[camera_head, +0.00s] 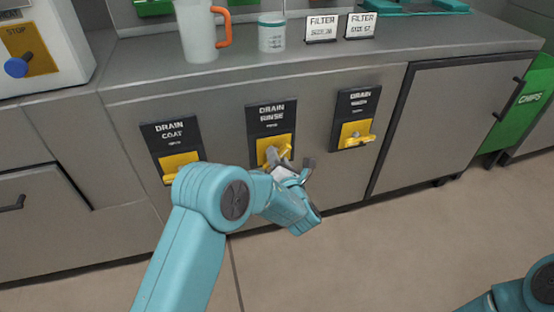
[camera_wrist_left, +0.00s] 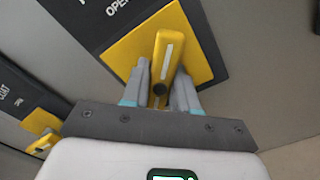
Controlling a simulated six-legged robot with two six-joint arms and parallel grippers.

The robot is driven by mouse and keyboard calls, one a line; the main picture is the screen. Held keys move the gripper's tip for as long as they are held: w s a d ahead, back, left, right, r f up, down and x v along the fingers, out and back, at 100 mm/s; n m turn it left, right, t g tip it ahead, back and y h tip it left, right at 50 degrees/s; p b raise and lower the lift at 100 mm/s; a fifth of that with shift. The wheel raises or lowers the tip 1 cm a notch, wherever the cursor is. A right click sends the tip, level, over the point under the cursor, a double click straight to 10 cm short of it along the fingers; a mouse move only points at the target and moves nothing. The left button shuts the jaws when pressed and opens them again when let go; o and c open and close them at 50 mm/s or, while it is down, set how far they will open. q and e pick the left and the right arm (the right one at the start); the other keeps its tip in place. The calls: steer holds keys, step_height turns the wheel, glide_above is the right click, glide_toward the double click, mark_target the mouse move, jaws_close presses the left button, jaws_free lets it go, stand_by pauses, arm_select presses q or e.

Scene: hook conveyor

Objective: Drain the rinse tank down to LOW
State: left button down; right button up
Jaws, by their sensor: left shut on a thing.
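The DRAIN RINSE valve has a black label plate (camera_head: 271,116) and a yellow backing (camera_head: 265,143) on the cabinet front. My left gripper (camera_head: 279,161) is at this valve. In the left wrist view its two grey fingers (camera_wrist_left: 161,85) stand on either side of the yellow valve handle (camera_wrist_left: 164,60), shut on it. The handle carries a pale stripe and turns on a dark round pivot or screw. In the head view the gripper hides part of the handle. My right gripper is out of view. No rinse tank or level mark shows.
DRAIN COAT (camera_head: 171,139) is left of the rinse valve and DRAIN WASH (camera_head: 356,112) is right of it, both with yellow handles. A jug (camera_head: 198,35), a small jar (camera_head: 271,35) and two FILTER cards (camera_head: 322,28) stand on the counter. A green CHIPS bin (camera_head: 530,105) is far right.

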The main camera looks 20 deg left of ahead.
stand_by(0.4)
arm_select(q)
steer(key=c, duration=1)
jaws_free()
steer(key=shift+o, duration=0.2)
steer(key=p+v, duration=0.4)
steer(key=v, duration=1.2)
steer(key=shift+d, duration=0.15)
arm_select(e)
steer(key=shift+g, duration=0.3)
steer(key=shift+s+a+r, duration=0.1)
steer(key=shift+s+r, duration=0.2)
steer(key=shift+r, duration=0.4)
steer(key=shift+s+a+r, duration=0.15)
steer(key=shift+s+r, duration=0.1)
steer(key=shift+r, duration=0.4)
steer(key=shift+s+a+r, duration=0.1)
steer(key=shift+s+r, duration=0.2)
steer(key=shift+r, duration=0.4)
arm_select(q)
steer(key=shift+s, duration=0.1)
